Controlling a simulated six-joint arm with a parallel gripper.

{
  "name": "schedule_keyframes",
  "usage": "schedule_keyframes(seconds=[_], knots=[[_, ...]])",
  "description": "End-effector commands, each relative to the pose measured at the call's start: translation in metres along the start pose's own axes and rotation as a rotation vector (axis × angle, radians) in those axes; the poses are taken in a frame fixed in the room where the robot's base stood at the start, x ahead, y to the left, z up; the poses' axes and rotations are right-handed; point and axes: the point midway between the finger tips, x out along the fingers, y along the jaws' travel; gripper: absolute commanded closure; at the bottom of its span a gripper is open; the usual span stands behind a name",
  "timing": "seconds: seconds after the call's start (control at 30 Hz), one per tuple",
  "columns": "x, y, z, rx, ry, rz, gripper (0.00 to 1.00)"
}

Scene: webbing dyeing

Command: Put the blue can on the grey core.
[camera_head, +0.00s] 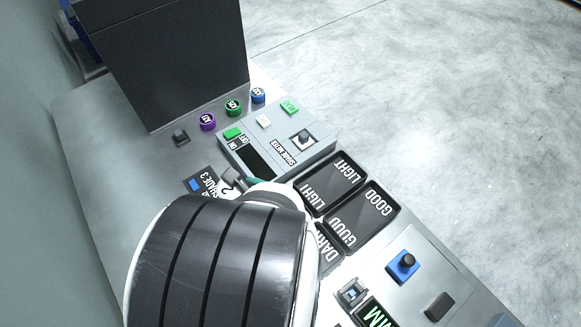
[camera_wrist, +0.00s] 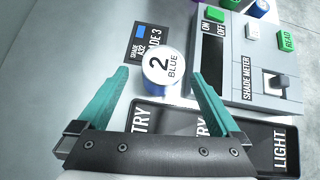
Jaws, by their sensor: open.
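A can with a white lid marked "2 BLUE" (camera_wrist: 163,70) and a blue side stands upright on the grey bench, left of the shade meter. My gripper (camera_wrist: 158,74) is open, with its teal fingers on either side of the can and visible gaps between them. In the head view my arm covers most of the gripper; one teal finger shows near the can's "2" (camera_head: 227,188). I cannot tell for sure which thing is the grey core; a dark grey post stands on the shade meter (camera_head: 303,139) and also shows in the wrist view (camera_wrist: 277,82).
Purple (camera_head: 207,122), green (camera_head: 233,107) and blue (camera_head: 258,95) round pieces stand before a tall dark box (camera_head: 175,60). A "SHADE 3" card (camera_head: 201,183) lies by the can. Black trays (camera_head: 372,213) marked GOOD and LIGHT lie right of my arm. A blue knobbed block (camera_head: 403,264) is farther right.

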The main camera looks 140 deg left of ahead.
Motion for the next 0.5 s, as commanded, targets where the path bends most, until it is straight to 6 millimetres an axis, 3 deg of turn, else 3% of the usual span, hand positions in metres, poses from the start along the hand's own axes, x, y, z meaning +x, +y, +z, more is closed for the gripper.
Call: schedule_keyframes(seconds=[0.17, 0.5], knots=[[0.006, 0.0, -0.019, 0.1, 0.041, -0.045, 0.0], [0.068, -0.003, -0.02, 0.096, 0.039, -0.044, 0.0]])
